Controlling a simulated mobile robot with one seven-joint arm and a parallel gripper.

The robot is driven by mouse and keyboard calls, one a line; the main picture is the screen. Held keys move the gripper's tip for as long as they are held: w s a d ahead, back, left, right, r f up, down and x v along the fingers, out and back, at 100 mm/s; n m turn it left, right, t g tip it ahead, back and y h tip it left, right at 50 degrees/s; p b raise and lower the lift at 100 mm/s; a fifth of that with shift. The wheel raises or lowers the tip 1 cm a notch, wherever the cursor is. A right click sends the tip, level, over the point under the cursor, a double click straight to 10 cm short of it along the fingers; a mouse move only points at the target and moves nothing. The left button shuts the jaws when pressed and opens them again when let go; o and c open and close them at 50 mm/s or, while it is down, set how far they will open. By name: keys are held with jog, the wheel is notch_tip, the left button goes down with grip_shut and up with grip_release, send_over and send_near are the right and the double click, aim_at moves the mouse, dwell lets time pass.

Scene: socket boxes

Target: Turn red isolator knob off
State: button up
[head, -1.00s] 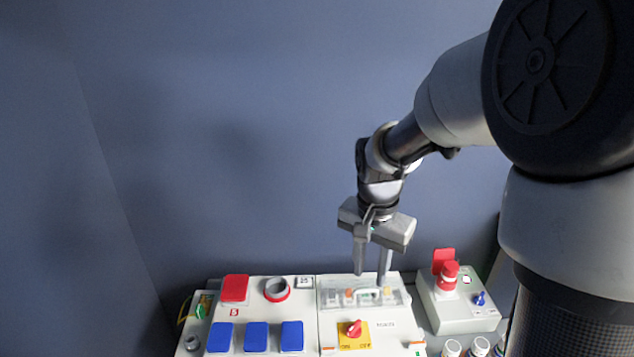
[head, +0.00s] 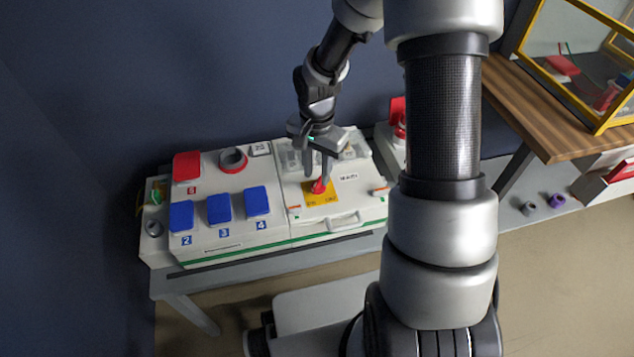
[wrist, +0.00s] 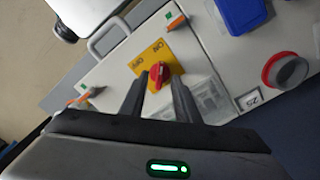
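The red isolator knob (head: 319,186) sits on a yellow plate (head: 326,198) on the white panel of the socket box. In the wrist view the red knob (wrist: 158,71) shows between my fingertips, on the yellow plate (wrist: 147,55) with ON and OFF lettering. My gripper (head: 319,172) points down right above the knob. Its two fingers stand apart in the wrist view (wrist: 158,85), one on each side of the knob. I cannot tell whether they touch it.
Blue socket covers (head: 219,208), a red cover (head: 187,166) and a grey-red round socket (head: 233,160) lie left of the knob. A clear cover (head: 352,148) is behind it. A handle (head: 344,222) is at the front edge. A wooden shelf (head: 540,110) stands at right.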

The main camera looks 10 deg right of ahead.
aim_at(317, 183)
jog(key=shift+f+b, duration=0.3)
jog(key=shift+f, duration=1.5)
grip_shut()
